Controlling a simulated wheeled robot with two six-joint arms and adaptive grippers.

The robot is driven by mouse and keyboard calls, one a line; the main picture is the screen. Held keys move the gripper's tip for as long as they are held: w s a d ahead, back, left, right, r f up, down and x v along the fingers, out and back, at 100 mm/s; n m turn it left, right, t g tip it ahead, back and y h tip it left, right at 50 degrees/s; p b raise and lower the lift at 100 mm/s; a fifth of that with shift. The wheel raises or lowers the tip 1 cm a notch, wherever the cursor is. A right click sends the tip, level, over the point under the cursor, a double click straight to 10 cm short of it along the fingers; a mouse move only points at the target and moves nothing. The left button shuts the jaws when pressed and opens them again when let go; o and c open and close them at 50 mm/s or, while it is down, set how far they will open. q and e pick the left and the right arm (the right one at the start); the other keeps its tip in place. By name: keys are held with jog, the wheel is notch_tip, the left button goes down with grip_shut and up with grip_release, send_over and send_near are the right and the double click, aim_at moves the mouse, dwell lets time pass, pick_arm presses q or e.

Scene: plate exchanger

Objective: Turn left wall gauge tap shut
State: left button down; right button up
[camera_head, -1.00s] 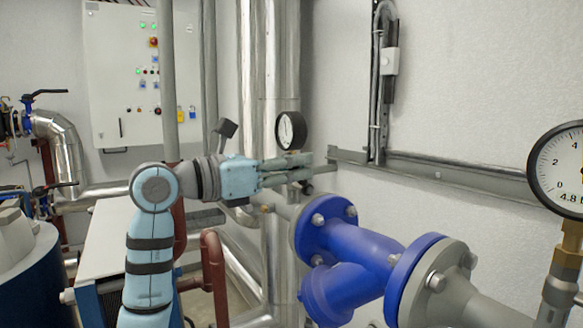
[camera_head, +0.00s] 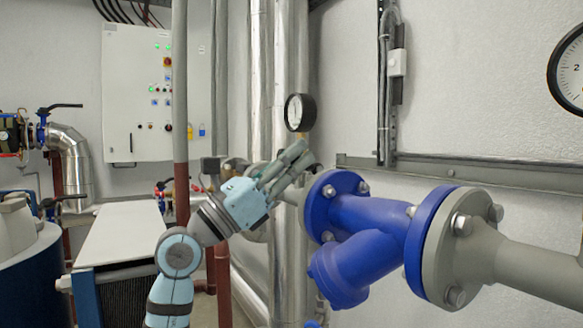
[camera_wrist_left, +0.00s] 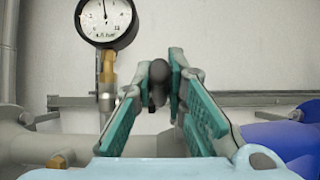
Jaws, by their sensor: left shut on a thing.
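The left wall gauge (camera_head: 300,112) is a small round dial with a black rim, just above my left gripper's fingertips in the head view. In the left wrist view the gauge (camera_wrist_left: 107,20) stands at the upper left on a brass stem (camera_wrist_left: 107,75). My left gripper (camera_head: 297,158) points up and to the right below the gauge. In the left wrist view its two teal fingers (camera_wrist_left: 157,85) are shut on a dark, rounded piece, which looks like the tap handle (camera_wrist_left: 158,80). In the head view the fingers hide the tap. My right gripper is not in view.
A blue flanged valve body (camera_head: 375,225) on a grey pipe is close to the right of my left gripper. Tall silver pipes (camera_head: 260,80) rise behind it. A control cabinet (camera_head: 140,80) is at the left. A larger gauge (camera_head: 568,72) is at the right edge.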

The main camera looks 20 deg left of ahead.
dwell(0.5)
pick_arm(q)
jog(key=c, duration=1.6)
grip_release()
jog(key=shift+a, duration=0.1)
jog(key=v, duration=0.7)
jog(key=shift+s+f, duration=0.2)
jog(key=shift+f, duration=0.1)
